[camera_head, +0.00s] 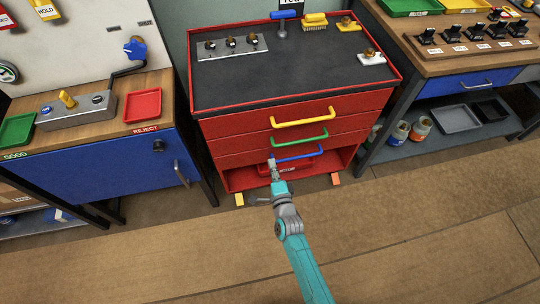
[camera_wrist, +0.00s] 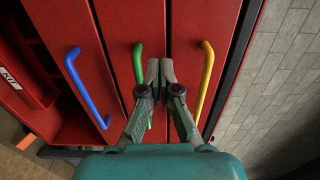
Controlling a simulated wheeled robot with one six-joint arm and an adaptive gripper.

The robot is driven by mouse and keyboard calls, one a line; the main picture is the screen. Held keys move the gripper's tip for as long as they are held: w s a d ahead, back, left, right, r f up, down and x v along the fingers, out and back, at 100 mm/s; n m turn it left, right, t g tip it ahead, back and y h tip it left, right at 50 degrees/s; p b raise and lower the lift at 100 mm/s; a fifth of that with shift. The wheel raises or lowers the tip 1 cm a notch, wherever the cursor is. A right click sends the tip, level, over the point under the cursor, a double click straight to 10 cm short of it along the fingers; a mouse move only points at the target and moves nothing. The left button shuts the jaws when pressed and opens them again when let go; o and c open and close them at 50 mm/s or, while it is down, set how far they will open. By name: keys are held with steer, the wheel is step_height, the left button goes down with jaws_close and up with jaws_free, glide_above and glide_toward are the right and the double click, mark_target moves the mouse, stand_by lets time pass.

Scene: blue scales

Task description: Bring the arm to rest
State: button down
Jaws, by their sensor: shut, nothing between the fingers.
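My gripper (camera_head: 273,163) is at the end of my teal arm, in front of the lower part of the red drawer cabinet (camera_head: 205,121). In the wrist view my gripper (camera_wrist: 159,66) has its fingertips together with nothing between them. The tips lie in front of the cabinet face, between the green handle (camera_wrist: 138,65) and the yellow handle (camera_wrist: 207,80). The blue handle (camera_wrist: 86,90) is off to the left there. I cannot tell whether the fingers touch the cabinet. In the head view the gripper overlaps the left end of the blue handle (camera_head: 300,155).
A blue bench (camera_head: 100,180) with a green tray (camera_head: 17,130) and a red tray (camera_head: 143,106) stands left. A wooden workbench (camera_head: 440,60) with a lower shelf stands right. The cabinet's bottom compartment is open. The floor (camera_head: 200,260) in front is clear.

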steer(key=shift+v, duration=0.95)
steer(key=s+d+r+n+h, duration=0.1)
steer(key=s+d+n, duration=0.1)
steer(key=s+d, duration=0.45)
steer(key=s+d+r+n+g+h, duration=0.1)
steer(key=s+d+n, duration=0.2)
steer(key=s, duration=0.7)
steer(key=s+d+r+n, duration=0.1)
steer(key=s+d+n, duration=0.1)
steer(key=s+d, duration=0.45)
steer(key=s+d+r+n+g+h, duration=0.1)
steer(key=s+d+r+n+h, duration=0.2)
steer(key=s+r, duration=1.4)
steer(key=s+n, duration=0.2)
steer(key=n, duration=0.2)
steer(key=shift+s+d+r+n+g, duration=0.15)
steer(key=shift+s+d+n+g, duration=0.15)
steer(key=shift+d+n, duration=0.1)
